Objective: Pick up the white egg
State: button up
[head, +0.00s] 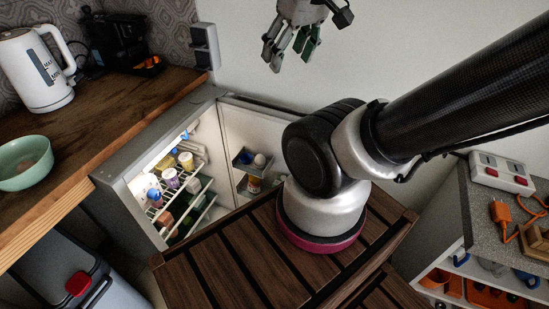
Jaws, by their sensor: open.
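A small white rounded thing (260,160), which looks like the white egg, sits in a bin on the inside of the open fridge door (231,133). A blue item (245,157) is just left of it. My gripper (289,50) hangs open and empty at the top of the head view, in front of the pale wall. It is well apart from the fridge and the egg. The egg's lower part is hidden by the bin.
The lit fridge holds several jars and bottles on wire shelves (172,190). A wooden counter (110,125) at left bears a white kettle (38,72), a black coffee machine (120,42) and a green bowl (14,182) with a brownish thing inside. A grey bin (55,275) stands below.

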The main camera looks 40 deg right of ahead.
aim_at(260, 160)
jog(key=i+z, duration=0.15)
jog(key=z, duration=0.4)
jog(key=u, duration=0.4)
jog(key=j+u, duration=0.1)
jog(key=u, duration=0.65)
jog(key=j+u, duration=0.15)
jog(key=u, duration=0.2)
jog(key=z, duration=1.65)
jog(key=j+z, duration=0.1)
jog(key=j, duration=0.55)
jog(key=k+j+z, duration=0.1)
jog(key=j, duration=0.6)
jog(key=k, duration=0.05)
